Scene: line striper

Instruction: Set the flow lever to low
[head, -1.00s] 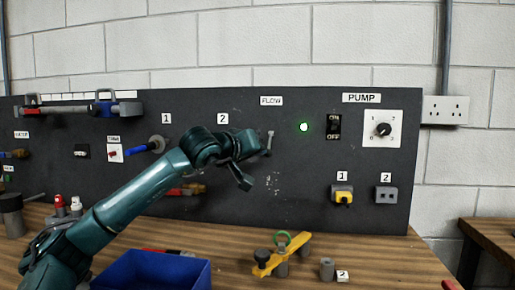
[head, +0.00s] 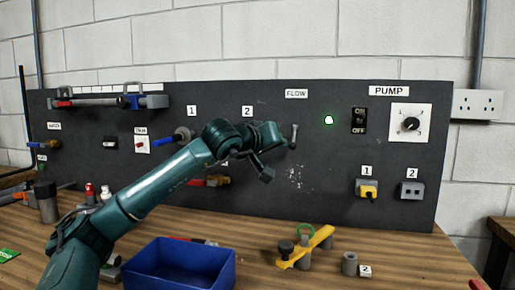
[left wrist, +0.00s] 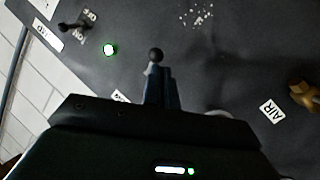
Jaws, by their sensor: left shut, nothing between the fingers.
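The flow lever (head: 294,132) is a short grey stick on the dark panel, just below the FLOW label (head: 297,93), and looks close to upright. My left gripper (head: 284,139) is at the lever's left side in the head view. In the left wrist view its closed fingers (left wrist: 160,88) hold nothing, and a dark ball knob (left wrist: 155,55), likely the lever's, shows just past the tips. I cannot tell whether they touch. The lever's base is partly hidden, and no low mark is readable. My right gripper is not in view.
A lit green lamp (head: 328,120), an ON/OFF switch (head: 359,120) and the pump dial (head: 410,123) are right of the lever. A blue bin (head: 180,268) and a yellow-handled part (head: 306,247) are on the bench below. The panel directly below the lever looks clear.

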